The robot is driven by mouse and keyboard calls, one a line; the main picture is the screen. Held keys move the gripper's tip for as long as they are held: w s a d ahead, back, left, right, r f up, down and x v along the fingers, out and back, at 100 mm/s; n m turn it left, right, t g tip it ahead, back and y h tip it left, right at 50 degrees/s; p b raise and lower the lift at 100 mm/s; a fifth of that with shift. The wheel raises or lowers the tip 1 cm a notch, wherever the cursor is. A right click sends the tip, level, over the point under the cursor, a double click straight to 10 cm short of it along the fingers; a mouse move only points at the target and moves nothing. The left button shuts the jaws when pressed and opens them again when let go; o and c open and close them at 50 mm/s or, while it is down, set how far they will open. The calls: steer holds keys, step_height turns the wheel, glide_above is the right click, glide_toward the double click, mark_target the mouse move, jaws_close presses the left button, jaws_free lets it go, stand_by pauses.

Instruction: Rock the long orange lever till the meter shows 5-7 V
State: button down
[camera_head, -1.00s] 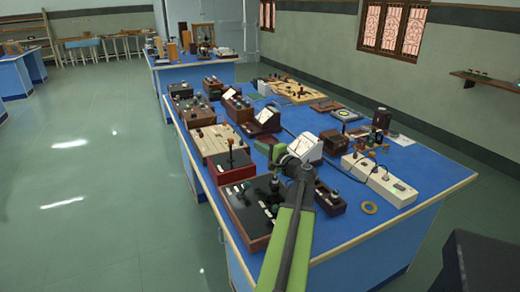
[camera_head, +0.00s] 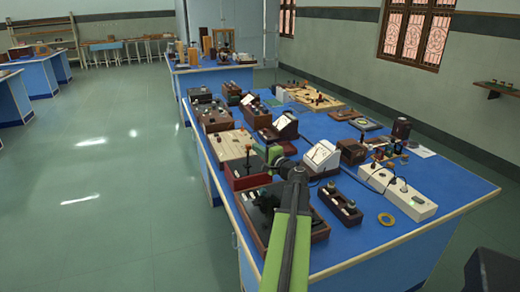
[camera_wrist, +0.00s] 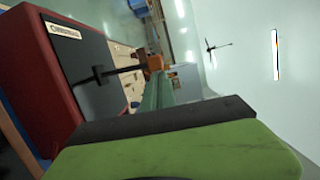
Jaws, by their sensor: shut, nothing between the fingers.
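A red-sided box with a black top (camera_head: 246,182) stands at the near left of the blue bench. A long dark lever with an orange knob (camera_wrist: 155,63) rises from its panel. My gripper (camera_head: 274,154) is shut and empty, just right of the lever. In the wrist view its green finger (camera_wrist: 157,92) ends close by the orange knob; I cannot tell whether they touch. A white-faced meter (camera_head: 322,155) stands to the right of my gripper; its reading is too small to make out.
Another white-faced meter (camera_head: 285,127) stands farther back. A dark box with knobs (camera_head: 337,206) and a white power strip (camera_head: 405,195) lie to the right. A dark switch box (camera_head: 262,215) is under my arm. Bare blue bench shows at the front right.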

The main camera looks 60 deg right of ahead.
steer(key=shift+w+a+r+n+p, duration=0.2)
steer(key=shift+w+a+n+p, duration=0.1)
steer(key=shift+w+a+n, duration=0.3)
steer(key=shift+s, duration=0.2)
